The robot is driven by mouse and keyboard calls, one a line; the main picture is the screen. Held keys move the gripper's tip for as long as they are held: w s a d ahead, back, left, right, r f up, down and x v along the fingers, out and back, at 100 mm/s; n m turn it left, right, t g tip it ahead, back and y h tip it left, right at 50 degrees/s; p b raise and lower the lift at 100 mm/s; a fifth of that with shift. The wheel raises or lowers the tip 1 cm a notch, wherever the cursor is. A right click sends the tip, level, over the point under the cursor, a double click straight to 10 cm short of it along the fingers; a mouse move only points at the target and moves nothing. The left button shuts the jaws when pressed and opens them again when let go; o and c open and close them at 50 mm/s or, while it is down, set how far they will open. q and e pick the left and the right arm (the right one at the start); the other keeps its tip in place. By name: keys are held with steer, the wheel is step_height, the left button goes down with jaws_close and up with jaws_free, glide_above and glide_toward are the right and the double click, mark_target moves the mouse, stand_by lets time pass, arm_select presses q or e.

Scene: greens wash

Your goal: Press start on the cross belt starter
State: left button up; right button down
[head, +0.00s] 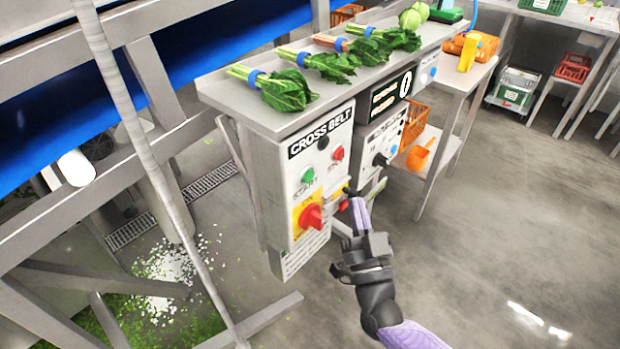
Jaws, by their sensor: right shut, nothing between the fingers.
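The cross belt starter (322,183) is a pale grey box under the front edge of a metal shelf, labelled CROSS BELT. A green START button (307,175) is at its left and a red STOP button (338,153) at its right. A red rotary switch on a yellow plate (308,215) sits below. My right gripper (350,198) is shut and empty, at the lower right of the box face, to the right of the red switch. I cannot tell whether its tips touch the box. The green button is uncovered. My left gripper is not in view.
Bunches of greens (284,90) with blue bands lie on the metal shelf (228,92). A second control box (381,140) is to the right. The floor at right is open.

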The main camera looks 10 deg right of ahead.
mark_target(308, 176)
arm_select(q)
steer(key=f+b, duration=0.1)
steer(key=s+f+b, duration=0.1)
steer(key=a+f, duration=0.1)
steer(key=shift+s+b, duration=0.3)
steer(key=shift+b, duration=0.1)
arm_select(e)
steer(key=w+a, duration=0.4)
steer(key=w, duration=0.1)
steer(key=shift+w+a, duration=0.2)
steer(key=shift+w, duration=0.1)
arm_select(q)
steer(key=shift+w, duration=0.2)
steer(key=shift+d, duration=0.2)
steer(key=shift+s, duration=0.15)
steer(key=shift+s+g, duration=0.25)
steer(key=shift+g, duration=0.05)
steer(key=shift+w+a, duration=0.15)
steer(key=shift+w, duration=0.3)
arm_select(e)
steer(key=shift+w, duration=0.1)
